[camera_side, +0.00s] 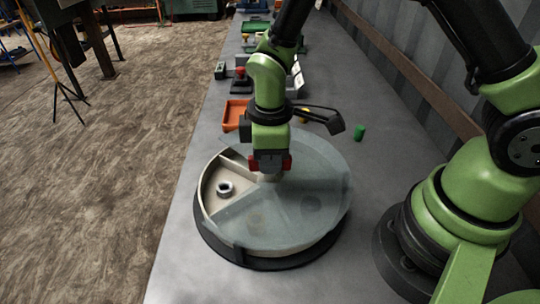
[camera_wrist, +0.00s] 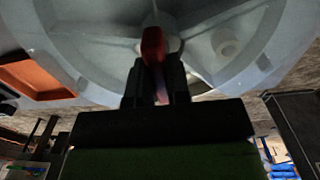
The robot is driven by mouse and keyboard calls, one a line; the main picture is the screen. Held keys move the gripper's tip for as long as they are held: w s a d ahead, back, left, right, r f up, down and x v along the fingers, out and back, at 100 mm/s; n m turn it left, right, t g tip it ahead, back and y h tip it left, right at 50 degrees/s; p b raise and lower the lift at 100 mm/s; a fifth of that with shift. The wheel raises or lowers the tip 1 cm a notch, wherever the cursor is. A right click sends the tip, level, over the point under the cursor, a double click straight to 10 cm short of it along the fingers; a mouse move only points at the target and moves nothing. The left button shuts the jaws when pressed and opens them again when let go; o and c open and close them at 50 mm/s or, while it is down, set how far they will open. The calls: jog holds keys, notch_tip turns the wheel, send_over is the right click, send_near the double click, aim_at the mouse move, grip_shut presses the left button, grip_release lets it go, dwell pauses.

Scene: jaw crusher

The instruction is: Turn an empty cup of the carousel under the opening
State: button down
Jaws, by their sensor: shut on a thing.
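The round carousel (camera_side: 208,200) stands on a dark base on the bench, with beige walls dividing it into cups. A clear cover lies over most of it. The cover's opening is at the left, and the cup there holds a pale ring-shaped piece (camera_side: 225,188). A similar pale piece (camera_wrist: 228,46) shows in the wrist view.
An orange tray (camera_side: 235,114) lies just behind the carousel. A green cylinder (camera_side: 360,132) stands at the right on the bench. A red-topped device (camera_side: 240,80) and other items stand farther back. The bench left of the carousel ends at an edge.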

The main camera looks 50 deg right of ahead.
jog(key=shift+n, duration=7.1)
jog(key=c, duration=1.1)
grip_release()
notch_tip(320, 180, up, 10)
